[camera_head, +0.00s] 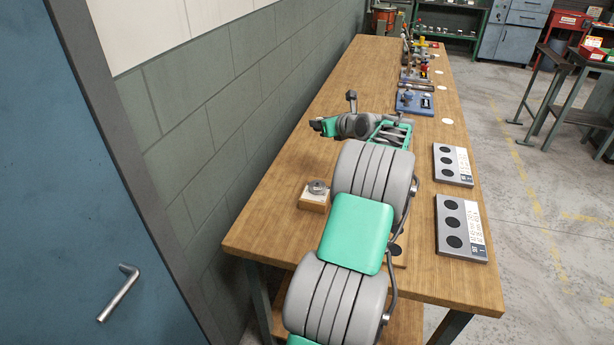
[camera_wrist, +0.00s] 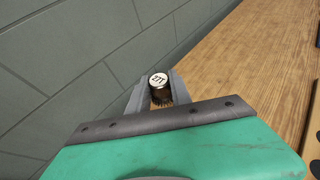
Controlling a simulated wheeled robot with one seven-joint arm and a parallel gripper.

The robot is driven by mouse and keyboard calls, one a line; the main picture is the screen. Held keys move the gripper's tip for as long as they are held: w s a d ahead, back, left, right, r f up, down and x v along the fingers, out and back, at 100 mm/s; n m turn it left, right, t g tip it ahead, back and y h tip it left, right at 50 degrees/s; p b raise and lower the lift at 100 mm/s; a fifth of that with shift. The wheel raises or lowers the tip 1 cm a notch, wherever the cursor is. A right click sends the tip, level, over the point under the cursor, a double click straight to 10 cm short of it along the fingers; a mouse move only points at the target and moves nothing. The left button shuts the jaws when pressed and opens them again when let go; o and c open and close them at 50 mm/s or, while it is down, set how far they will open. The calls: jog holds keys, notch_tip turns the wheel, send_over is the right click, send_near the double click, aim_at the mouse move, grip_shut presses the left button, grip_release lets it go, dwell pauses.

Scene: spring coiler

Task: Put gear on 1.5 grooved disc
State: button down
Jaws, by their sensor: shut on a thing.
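My gripper (camera_wrist: 158,95) is shut on a small dark gear (camera_wrist: 160,98) whose round white cap reads "27T". In the wrist view the gear sits between the two grey fingertips, above the table and near the wall. In the head view my gripper's green body (camera_head: 328,127) is at the left side of the table; the gear itself is too small there to make out. A round grey metal disc (camera_head: 318,187) lies on a wooden block (camera_head: 313,203) at the near left of the table. No "1.5" marking is readable on it.
Two grey plates (camera_head: 439,164) (camera_head: 442,231), each with three dark round spots and printed text, lie along the table's right edge. A blue device (camera_head: 408,104) and other small items stand farther back. The grey block wall (camera_head: 200,140) borders the table's left.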

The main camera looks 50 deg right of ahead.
jog(key=s+d, duration=0.2)
jog(key=d, duration=0.1)
jog(key=p, duration=0.2)
send_over(317, 184)
jog(key=d, duration=0.1)
jog(key=shift+m+h, duration=0.3)
jog(key=f, duration=0.7)
jog(key=shift+w+d+f, duration=0.15)
jog(key=shift+w+f, duration=0.05)
jog(key=shift+w, duration=0.05)
jog(key=shift+a+f, duration=0.25)
jog(key=shift+f, duration=0.05)
jog(key=f, duration=0.3)
jog(key=shift+s+a+f, duration=0.25)
jog(key=shift+a+f, duration=0.15)
jog(key=shift+d+f, duration=0.1)
jog(key=shift+f, duration=0.05)
jog(key=c, duration=1.2)
grip_release()
jog(key=shift+o, duration=0.2)
